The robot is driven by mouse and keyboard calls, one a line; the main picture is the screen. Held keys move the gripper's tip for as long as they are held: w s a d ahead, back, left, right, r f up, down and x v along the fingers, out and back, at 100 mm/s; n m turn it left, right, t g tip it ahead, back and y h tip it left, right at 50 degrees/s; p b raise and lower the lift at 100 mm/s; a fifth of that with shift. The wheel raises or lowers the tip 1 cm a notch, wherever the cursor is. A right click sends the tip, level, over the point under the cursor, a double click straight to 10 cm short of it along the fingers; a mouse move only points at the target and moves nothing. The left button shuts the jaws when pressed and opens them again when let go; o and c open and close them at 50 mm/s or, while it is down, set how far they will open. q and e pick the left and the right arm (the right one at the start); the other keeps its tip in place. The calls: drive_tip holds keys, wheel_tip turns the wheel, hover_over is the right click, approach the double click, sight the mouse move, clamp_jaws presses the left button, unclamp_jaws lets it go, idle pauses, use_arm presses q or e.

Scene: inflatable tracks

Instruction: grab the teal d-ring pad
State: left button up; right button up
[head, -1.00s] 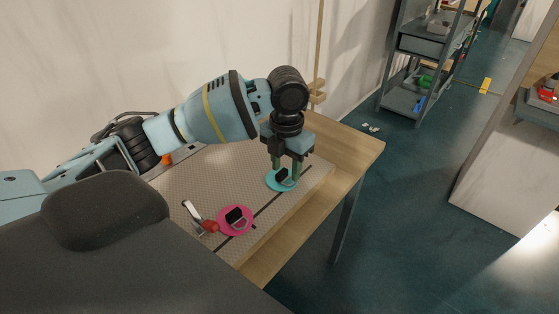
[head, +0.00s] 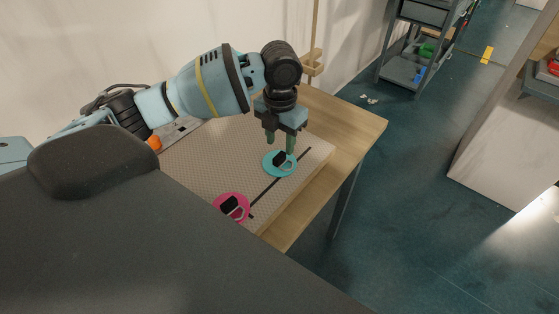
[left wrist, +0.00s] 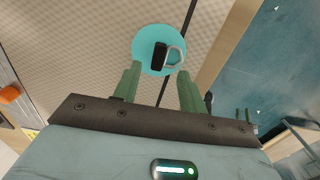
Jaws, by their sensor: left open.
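The teal d-ring pad (head: 271,168) is a round disc with a black tab and a metal ring, lying flat on the patterned mat. It also shows in the left wrist view (left wrist: 146,62), at the top, just beyond the fingertips. My left gripper (head: 280,147) points down just above and behind the pad. Its green fingers (left wrist: 157,72) are apart with nothing between them. The fingertips overlap the pad's far edge in the head view; I cannot tell whether they touch it. My right gripper is not in view.
A pink d-ring pad (head: 221,212) lies on the mat (head: 215,160) nearer to me. An orange item (head: 154,142) is at the left. The wooden table (head: 345,138) ends at the right, with open floor beyond. A wooden stand (head: 313,66) is behind.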

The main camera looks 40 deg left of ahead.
sight(279, 156)
use_arm(q)
drive_tip(key=shift+a+f, duration=0.1)
drive_tip(key=shift+f, duration=2.45)
clamp_jaws()
